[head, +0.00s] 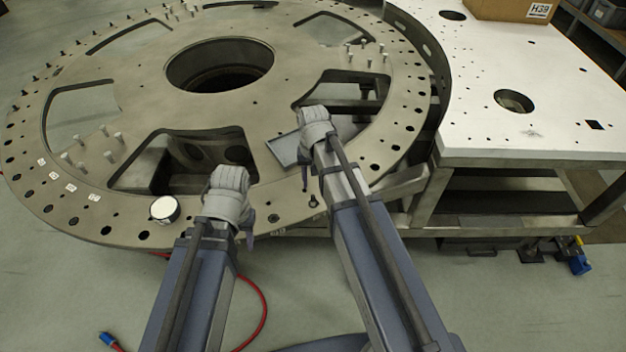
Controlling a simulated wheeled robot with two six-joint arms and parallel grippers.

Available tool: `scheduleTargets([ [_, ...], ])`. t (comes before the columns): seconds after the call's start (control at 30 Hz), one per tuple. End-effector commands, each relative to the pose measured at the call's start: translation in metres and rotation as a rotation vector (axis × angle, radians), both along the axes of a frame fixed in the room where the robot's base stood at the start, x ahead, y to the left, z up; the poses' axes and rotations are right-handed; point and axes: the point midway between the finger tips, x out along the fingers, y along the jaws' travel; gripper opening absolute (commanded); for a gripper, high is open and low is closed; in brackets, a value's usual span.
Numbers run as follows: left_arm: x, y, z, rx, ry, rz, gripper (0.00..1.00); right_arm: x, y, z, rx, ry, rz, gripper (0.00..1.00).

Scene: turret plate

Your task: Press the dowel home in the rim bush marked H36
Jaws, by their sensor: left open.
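The large round turret plate (130,60) lies flat, with a rim of many dark holes. Small white tags (70,187) sit beside several rim holes at the left; their lettering is too small to read, so I cannot pick out H36. A small dark upright pin (313,201) shows at the near rim, just below my right gripper; I cannot tell if it is the dowel. My left gripper (228,195) is open over the near rim, right of a round white-faced gauge (165,209).
A grey tray (283,150) lies on the plate beside my right gripper. Upright pegs (118,138) stand in clusters on the plate. A pale table (550,90) at the right carries a cardboard box marked H39 (505,9). A red cable (264,310) lies on the floor.

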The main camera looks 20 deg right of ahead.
Motion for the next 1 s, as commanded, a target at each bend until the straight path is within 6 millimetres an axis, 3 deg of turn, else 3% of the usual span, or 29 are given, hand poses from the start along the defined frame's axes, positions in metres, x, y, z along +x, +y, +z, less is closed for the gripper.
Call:
scheduleTargets([
  [0.2, 0.000, 0.000, -0.031, 0.000, 0.000, 0.000, 0.50, 0.000, 0.000, -0.031, 0.000, 0.000, 0.000, 0.40],
  [0.5, 0.000, 0.000, -0.058, 0.000, 0.000, 0.000, 0.50, 0.000, 0.000, -0.058, 0.000, 0.000, 0.000, 0.40],
  [0.87, 0.000, 0.000, -0.060, 0.000, 0.000, 0.000, 0.50, 0.000, 0.000, -0.060, 0.000, 0.000, 0.000, 0.40],
  [1.0, 0.000, 0.000, -0.060, 0.000, 0.000, 0.000, 0.50, 0.000, 0.000, -0.060, 0.000, 0.000, 0.000, 0.27],
])
